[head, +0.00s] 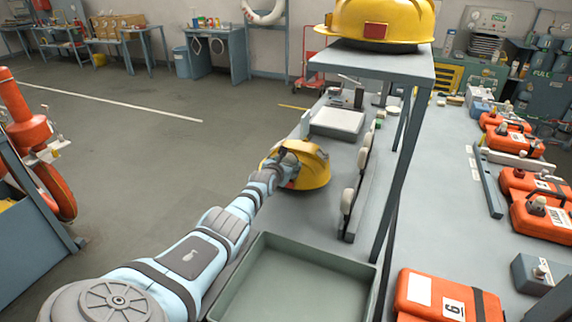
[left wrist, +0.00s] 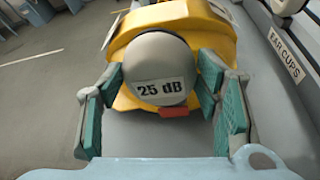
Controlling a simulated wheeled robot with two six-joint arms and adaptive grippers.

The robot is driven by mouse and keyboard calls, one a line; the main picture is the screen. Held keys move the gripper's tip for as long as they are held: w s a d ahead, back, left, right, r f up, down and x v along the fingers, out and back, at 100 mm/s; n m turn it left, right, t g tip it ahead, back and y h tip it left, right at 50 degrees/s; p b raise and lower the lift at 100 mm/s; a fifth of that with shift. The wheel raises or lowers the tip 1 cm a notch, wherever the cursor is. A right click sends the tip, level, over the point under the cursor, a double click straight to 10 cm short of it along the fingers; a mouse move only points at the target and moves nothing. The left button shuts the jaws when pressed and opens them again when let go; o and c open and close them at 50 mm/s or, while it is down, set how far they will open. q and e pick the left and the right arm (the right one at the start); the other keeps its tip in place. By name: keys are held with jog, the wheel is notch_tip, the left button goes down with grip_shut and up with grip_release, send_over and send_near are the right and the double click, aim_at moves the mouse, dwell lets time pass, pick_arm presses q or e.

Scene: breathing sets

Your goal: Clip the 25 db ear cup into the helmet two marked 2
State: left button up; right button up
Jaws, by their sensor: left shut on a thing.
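A yellow helmet (head: 318,172) stands on the grey bench, and it fills the top of the left wrist view (left wrist: 216,50). No number 2 can be read on it. My left gripper (head: 285,168) is at the helmet's near left side. In the left wrist view, its green-padded fingers are shut on a grey round ear cup (left wrist: 155,58) labelled "25 dB". The ear cup is in front of the helmet's side, overlapping it; I cannot tell whether they touch. A red patch (left wrist: 173,112) shows just below the cup. My right gripper is not in view.
Another yellow helmet (head: 382,20) sits on the raised shelf (head: 372,62), whose posts stand right of my gripper. A rail with round ear cups (head: 348,201) runs beside the bench helmet. An empty grey-green tray (head: 290,285) is nearer. Orange cases (head: 447,297) stand at right.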

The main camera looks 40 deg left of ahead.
pick_arm(q)
jog(key=shift+f+b, duration=0.7)
jog(key=shift+f, duration=0.2)
jog(key=o, duration=1.4)
notch_tip(320, 180, up, 11)
jog(key=p, duration=0.8)
jog(key=s+d+f+m+h+b, duration=0.1)
jog(key=s+d+m+h+b, duration=0.1)
jog(key=s+d+m+h, duration=0.2)
jog(key=s+d+f+m+g+h+b, duration=0.1)
jog(key=s+d+m+h, duration=0.3)
jog(key=s+d, duration=0.5)
jog(key=s+d+f+m+h+b, duration=0.1)
jog(key=s+d+m+h, duration=0.3)
jog(key=d, duration=1)
jog(key=shift+s+d+g+h+b, duration=0.15)
jog(key=shift+s+h+b, duration=0.3)
jog(key=shift+s, duration=0.45)
jog(key=shift+s+g+h+b, duration=0.25)
jog(key=shift+s+h+b, duration=0.15)
jog(key=shift+s, duration=0.5)
jog(key=shift+f, duration=0.1)
